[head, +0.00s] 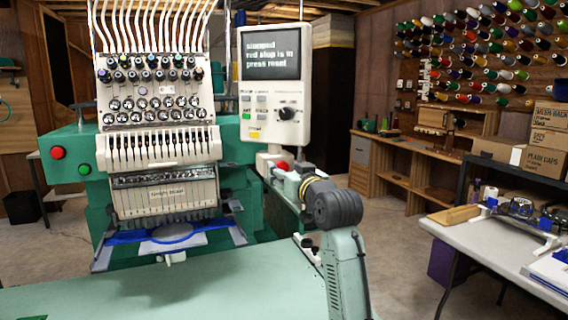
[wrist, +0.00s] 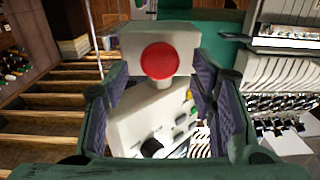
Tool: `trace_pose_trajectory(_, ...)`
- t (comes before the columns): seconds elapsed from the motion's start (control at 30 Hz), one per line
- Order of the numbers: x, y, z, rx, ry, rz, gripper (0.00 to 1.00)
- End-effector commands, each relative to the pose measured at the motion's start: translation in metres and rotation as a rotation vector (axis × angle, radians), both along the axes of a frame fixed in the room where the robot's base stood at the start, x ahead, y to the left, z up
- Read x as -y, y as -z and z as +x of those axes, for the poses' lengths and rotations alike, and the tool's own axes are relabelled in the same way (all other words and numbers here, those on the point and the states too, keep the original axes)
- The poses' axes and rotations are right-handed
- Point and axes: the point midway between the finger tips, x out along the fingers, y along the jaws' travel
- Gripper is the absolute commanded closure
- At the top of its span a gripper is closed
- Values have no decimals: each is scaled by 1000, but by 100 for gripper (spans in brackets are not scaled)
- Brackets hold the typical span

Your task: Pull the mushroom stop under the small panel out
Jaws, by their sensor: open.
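The red mushroom stop (head: 282,166) is on a pale box under the small panel (head: 273,75). The panel's screen reads "stopped", "red stop is in", "press reset". In the wrist view the stop's round red cap (wrist: 160,61) faces me on its pale housing (wrist: 135,40). My gripper (wrist: 160,75) is open, with one dark ridged finger on each side of the cap. Gaps show between cap and fingers, and I cannot tell how far the fingertips reach past it. In the head view my wrist partly hides the area right of the stop.
The green embroidery machine (head: 160,130) with its needle head stands left of the panel. Another red button (head: 57,153) and a green button (head: 84,169) are at its far left. The panel's knob (wrist: 152,147) and keys lie close to my fingers. A white table (head: 490,255) stands right.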

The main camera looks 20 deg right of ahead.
Motion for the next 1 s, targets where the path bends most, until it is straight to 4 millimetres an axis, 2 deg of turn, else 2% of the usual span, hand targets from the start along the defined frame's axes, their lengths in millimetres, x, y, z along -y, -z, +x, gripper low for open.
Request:
trace_pose_trajectory(0.2, 0, 0, 17, -1, 1, -1, 49)
trace_pose_trajectory(0.47, -1, 0, 19, 1, 0, -1, 49)
trace_pose_trajectory(1.0, -1, 0, 18, 1, 1, 0, 83)
